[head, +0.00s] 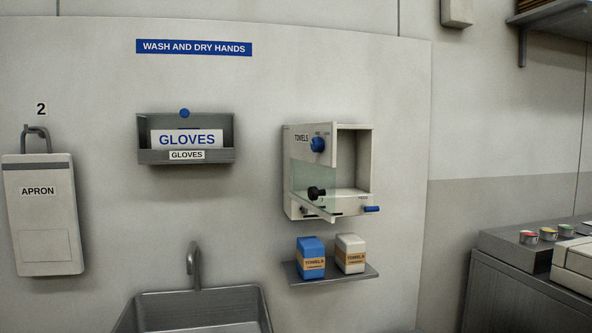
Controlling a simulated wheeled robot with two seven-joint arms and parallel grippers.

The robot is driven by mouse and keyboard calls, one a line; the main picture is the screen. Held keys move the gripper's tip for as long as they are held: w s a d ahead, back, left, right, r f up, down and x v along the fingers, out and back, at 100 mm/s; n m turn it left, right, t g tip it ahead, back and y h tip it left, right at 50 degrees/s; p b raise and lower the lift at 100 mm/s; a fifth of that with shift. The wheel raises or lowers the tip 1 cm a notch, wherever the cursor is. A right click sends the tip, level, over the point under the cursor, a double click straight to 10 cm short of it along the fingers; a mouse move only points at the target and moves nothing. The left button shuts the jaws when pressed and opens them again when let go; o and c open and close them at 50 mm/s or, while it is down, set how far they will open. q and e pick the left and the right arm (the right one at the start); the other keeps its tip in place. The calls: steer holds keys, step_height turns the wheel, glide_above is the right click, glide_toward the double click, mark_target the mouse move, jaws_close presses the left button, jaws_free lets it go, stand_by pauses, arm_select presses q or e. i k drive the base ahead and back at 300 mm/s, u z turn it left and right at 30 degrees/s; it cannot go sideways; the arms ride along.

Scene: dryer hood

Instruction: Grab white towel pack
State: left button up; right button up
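The white towel pack (350,253) stands upright on the right part of a small grey shelf (333,279) under the towel dispenser. It has a tan label. A blue towel pack (311,257) with a similar label stands just left of it on the same shelf. The towel dispenser (365,160) is a white wall box, and its door (313,172) with a blue knob and a clear lower pane stands swung open. The part of its inside that shows looks empty. Neither of my grippers is in view.
A grey sink (200,300) with a tap (193,264) is at lower left of the shelf. A glove holder (186,138) hangs above it. An apron pack (43,214) hangs at far left. A dark counter (520,285) with small tins stands at right.

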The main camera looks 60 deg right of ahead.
mark_target(350, 249)
steer(key=z, duration=1.9)
steer(key=k, duration=0.6)
steer(key=z, duration=0.45)
steer(key=i, duration=0.75)
steer(key=u, duration=0.35)
steer(key=i, duration=0.95)
steer(key=u, duration=0.9)
